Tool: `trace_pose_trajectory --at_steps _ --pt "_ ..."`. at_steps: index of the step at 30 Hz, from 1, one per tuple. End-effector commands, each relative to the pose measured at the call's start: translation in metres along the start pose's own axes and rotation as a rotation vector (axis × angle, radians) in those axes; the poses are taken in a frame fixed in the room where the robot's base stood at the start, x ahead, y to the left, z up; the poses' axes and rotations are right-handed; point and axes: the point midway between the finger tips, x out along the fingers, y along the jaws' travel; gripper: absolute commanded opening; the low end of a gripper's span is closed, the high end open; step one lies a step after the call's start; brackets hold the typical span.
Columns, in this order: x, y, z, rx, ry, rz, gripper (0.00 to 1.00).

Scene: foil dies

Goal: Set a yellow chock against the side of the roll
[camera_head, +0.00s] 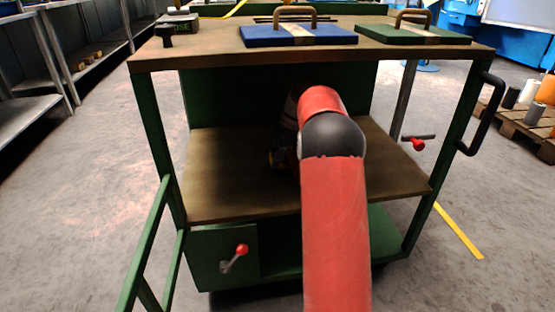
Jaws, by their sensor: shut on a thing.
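My red arm reaches forward over the middle shelf (230,180) of the green cart. My gripper (277,157) is mostly hidden behind the arm's dark joint, low over the shelf. I make out no roll on the shelf; the arm may cover one.
Green posts stand at the shelf's sides. A pallet (522,125) with several rolls stands right. The shelf's left part is bare.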

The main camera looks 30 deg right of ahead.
Motion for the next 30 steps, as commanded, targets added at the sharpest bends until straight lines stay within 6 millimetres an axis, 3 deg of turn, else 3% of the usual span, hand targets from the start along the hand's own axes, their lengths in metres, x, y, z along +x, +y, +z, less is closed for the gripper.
trace_pose_trajectory --at_steps 1,4,17,18,22,30 --pt "-0.001 0.000 0.009 0.003 0.000 0.000 0.17" --pt "0.012 0.000 0.011 -0.001 -0.001 -0.001 0.17" --pt "0.018 0.000 0.013 0.000 0.000 -0.001 0.17" --pt "0.018 -0.001 0.013 0.001 -0.001 -0.001 0.47" --pt "0.019 -0.001 0.014 0.002 -0.002 -0.003 0.64" --pt "0.020 -0.001 0.016 0.004 -0.003 -0.006 0.67"
